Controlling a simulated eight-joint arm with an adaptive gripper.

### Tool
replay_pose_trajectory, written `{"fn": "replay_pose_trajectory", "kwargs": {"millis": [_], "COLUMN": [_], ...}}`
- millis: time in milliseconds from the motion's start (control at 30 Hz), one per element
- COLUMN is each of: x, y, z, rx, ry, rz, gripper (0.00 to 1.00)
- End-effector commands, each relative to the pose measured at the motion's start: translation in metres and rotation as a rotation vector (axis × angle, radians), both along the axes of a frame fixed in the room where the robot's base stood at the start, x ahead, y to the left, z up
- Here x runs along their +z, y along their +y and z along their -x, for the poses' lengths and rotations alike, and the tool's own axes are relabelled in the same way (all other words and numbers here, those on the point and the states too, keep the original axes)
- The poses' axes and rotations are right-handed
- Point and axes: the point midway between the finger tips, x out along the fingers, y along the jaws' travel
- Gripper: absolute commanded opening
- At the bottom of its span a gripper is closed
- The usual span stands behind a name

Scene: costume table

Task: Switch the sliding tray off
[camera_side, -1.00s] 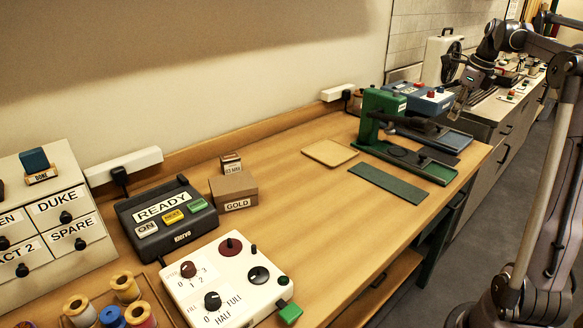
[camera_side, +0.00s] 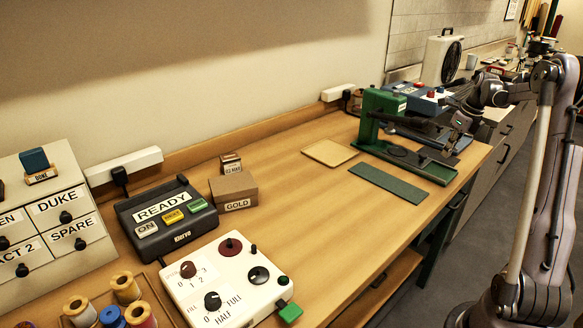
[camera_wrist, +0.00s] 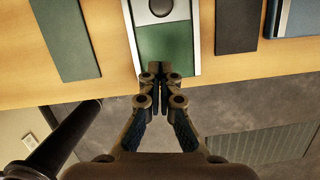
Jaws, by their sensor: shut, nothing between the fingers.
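A green press (camera_side: 378,112) with a flat green base (camera_side: 436,177) stands at the far part of the wooden bench. In the side view my gripper (camera_side: 452,140) is close above the base's right end; contact cannot be told.
A dark green mat (camera_side: 388,184) and a tan board (camera_side: 330,152) lie beside the press. A blue box (camera_side: 416,96) with buttons stands behind it. A white knob panel (camera_side: 228,280) and READY box (camera_side: 166,215) are nearer. The bench's front edge runs below my gripper.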

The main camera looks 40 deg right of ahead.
Motion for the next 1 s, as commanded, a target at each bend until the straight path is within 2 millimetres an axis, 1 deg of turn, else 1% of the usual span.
{"fn": "replay_pose_trajectory", "kwargs": {"millis": [33,133,200,400,533,867,933,1000], "x": [-0.01,-0.027,-0.028,-0.031,-0.032,-0.032,-0.032,-0.032], "y": [-0.001,-0.001,-0.003,-0.006,-0.007,-0.007,-0.007,-0.007], "z": [-0.003,-0.006,-0.019,-0.039,-0.044,-0.045,-0.047,-0.054], "rx": [0.001,0.001,0.004,0.001,0.0,0.0,0.001,0.003], "ry": [0.0,0.0,-0.001,0.0,0.0,0.0,0.0,0.0], "rz": [0.0,0.0,0.001,0.002,0.002,0.002,0.002,0.002], "gripper": [0.0,0.0,0.0,0.0,0.0,0.0,0.0,0.0]}}
